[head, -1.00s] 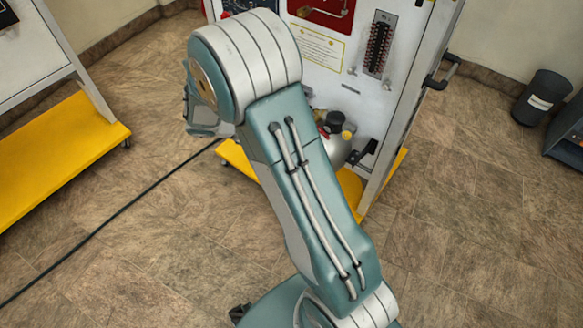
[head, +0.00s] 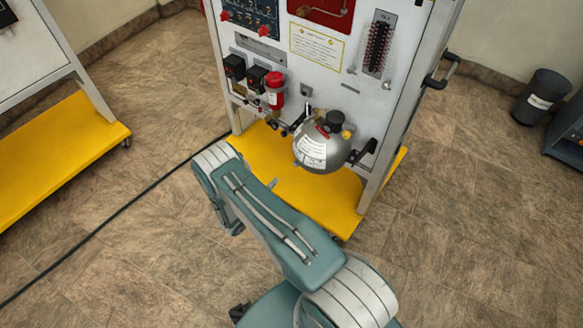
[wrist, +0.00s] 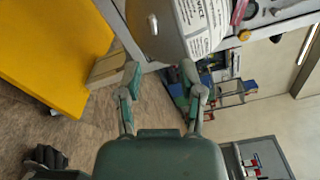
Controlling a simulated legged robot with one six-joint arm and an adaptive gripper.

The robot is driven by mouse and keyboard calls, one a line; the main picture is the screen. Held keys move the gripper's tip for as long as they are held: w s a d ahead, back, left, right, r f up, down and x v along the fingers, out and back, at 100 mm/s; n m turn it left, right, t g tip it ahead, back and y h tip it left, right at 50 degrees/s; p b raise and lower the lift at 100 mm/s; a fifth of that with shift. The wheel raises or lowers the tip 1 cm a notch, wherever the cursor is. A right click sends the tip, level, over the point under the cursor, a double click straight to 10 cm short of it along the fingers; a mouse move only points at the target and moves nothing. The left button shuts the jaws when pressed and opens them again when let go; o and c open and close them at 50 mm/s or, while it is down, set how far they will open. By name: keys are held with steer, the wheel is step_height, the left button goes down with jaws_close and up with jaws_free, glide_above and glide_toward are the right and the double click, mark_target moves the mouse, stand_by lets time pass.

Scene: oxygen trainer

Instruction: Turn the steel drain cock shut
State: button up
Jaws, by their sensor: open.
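The steel tank (head: 338,157), round and silver with a white label, is mounted low on the trainer panel in the head view. In the wrist view the tank (wrist: 172,38) fills the top centre, just beyond my fingers. No cock shows clearly in the head view. My gripper (wrist: 160,78) is open and empty, its two fingers spread below the tank and apart from it. In the head view it is mostly hidden by my arm.
The trainer's yellow base (head: 300,190) lies under the tank. A red canister (head: 274,92) and black regulator boxes (head: 234,68) sit left of the tank. A black cable (head: 110,220) crosses the floor. Another stand with a yellow base (head: 60,150) is at left.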

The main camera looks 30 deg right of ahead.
mark_target(295, 164)
steer(key=w+d+f+n, duration=0.1)
steer(key=w+d, duration=0.2)
steer(key=d, duration=0.7)
steer(key=shift+w+f+t, duration=0.15)
steer(key=shift+f+t, duration=0.05)
steer(key=shift+t, duration=0.1)
jaws_close()
